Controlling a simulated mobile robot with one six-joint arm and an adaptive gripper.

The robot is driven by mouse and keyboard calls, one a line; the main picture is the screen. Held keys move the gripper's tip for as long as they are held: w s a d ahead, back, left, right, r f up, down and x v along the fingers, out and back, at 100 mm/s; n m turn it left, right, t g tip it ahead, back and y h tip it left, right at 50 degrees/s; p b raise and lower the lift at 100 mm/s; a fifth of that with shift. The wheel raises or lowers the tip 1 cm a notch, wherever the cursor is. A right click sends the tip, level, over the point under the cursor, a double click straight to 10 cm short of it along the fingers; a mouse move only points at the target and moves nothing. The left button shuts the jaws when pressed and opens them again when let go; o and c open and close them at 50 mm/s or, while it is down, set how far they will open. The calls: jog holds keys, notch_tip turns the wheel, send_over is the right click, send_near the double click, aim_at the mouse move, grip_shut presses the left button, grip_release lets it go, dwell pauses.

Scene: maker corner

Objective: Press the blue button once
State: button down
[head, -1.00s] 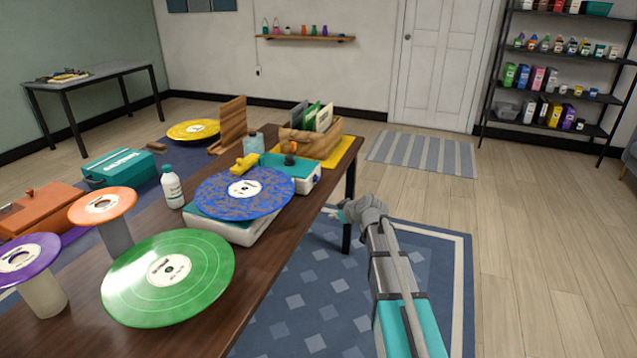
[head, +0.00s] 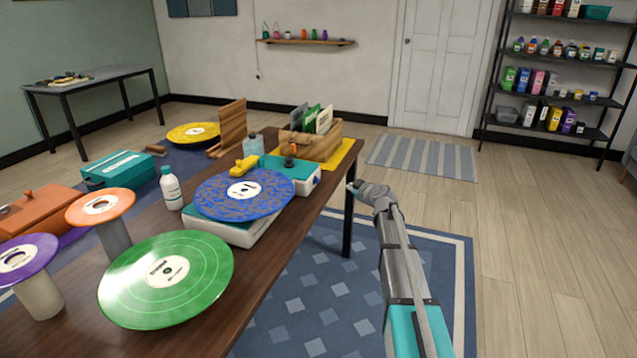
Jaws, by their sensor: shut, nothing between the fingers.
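A turntable with a white body (head: 236,231) and a teal top panel stands on the brown table, with a speckled blue record (head: 243,193) on it. A small dark round spot (head: 317,180) shows on the white side of its teal end; I cannot tell whether it is the blue button. No other button can be made out as blue. My gripper (head: 351,186) is shut and empty, just past the table's right edge. It is to the right of the turntable's teal end and apart from it, with its tips toward the turntable.
A green record (head: 166,279), an orange disc (head: 100,205) and a purple disc (head: 24,259) stand near. A white bottle (head: 171,188) is left of the turntable. A wooden record crate (head: 329,145) stands behind it. Open floor and a blue rug (head: 330,300) lie right.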

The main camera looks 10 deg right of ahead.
jog(key=shift+a, duration=0.15)
jog(key=shift+w+a, duration=0.75)
jog(key=shift+a, duration=0.5)
jog(key=shift+w+a, duration=0.7)
jog(key=shift+a, duration=0.5)
jog(key=shift+w+a, duration=0.75)
jog(key=shift+a, duration=0.5)
jog(key=shift+w+a, duration=0.45)
jog(key=shift+a, duration=0.4)
jog(key=shift+d, duration=0.1)
dwell(0.5)
jog(key=shift+s+d, duration=0.5)
jog(key=shift+d, duration=0.25)
jog(key=shift+s+d, duration=0.4)
jog(key=shift+d, duration=0.35)
jog(key=shift+s+d, duration=0.45)
jog(key=shift+d, duration=0.25)
jog(key=shift+s+d, duration=0.4)
jog(key=shift+d, duration=0.35)
jog(key=shift+a, duration=0.1)
